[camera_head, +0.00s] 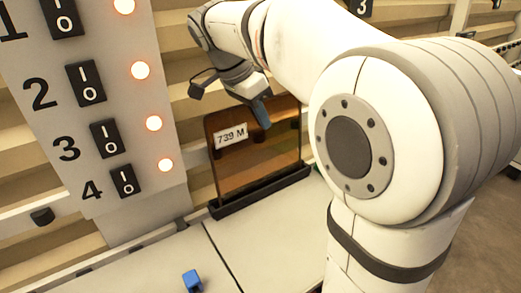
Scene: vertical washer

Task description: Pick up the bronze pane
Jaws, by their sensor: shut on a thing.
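The bronze pane (255,165) is a see-through brown sheet with a white label reading "739 M". It stands upright, with its lower edge at a black slotted holder (262,190) on the pale work surface. My gripper (261,113) is at the pane's top edge, pointing down, with a blue-grey finger in front of the pane's face. It is shut on the pane. The far finger is hidden behind the pane or the near finger. Whether the pane's lower edge sits in the slot or just above it, I cannot tell.
A grey panel (104,190) with numbered black rocker switches and lit orange lamps stands at the left. A small blue object (192,281) lies on the pale work surface (270,245) at the front. My arm covers much of the right side. Slatted wall panels stand behind.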

